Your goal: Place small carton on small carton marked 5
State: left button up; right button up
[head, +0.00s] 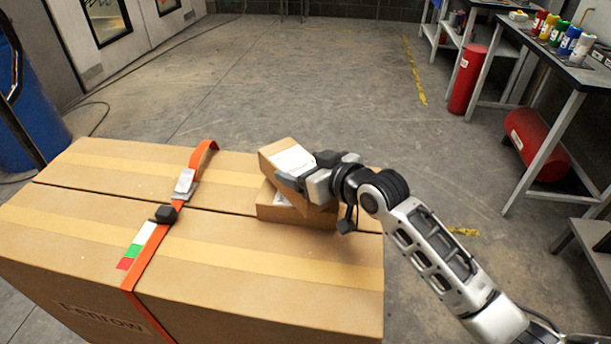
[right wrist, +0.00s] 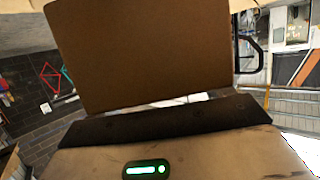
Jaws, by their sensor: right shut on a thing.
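A small brown carton (head: 279,154) with a white label on top is held by my right gripper (head: 303,180), which is shut on it. In the right wrist view the held carton (right wrist: 140,55) fills the upper middle, close against a dark finger pad. In the head view it is slightly tilted and sits over another small carton (head: 275,207), which lies on the big strapped box. The gripper hides part of the lower carton and its top, so I cannot tell whether the two cartons touch. No number 5 is legible. My left gripper is not in view.
The big cardboard box (head: 90,225) has an orange strap (head: 150,258) with a buckle. Its top left of the small cartons is largely clear. A blue barrel (head: 30,125) stands at left.

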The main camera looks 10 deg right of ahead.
jog(key=shift+f, duration=1.05)
jog(key=shift+s+f, duration=0.1)
jog(key=o, duration=1.4)
jog(key=shift+f, duration=0.15)
jog(key=v, duration=1.2)
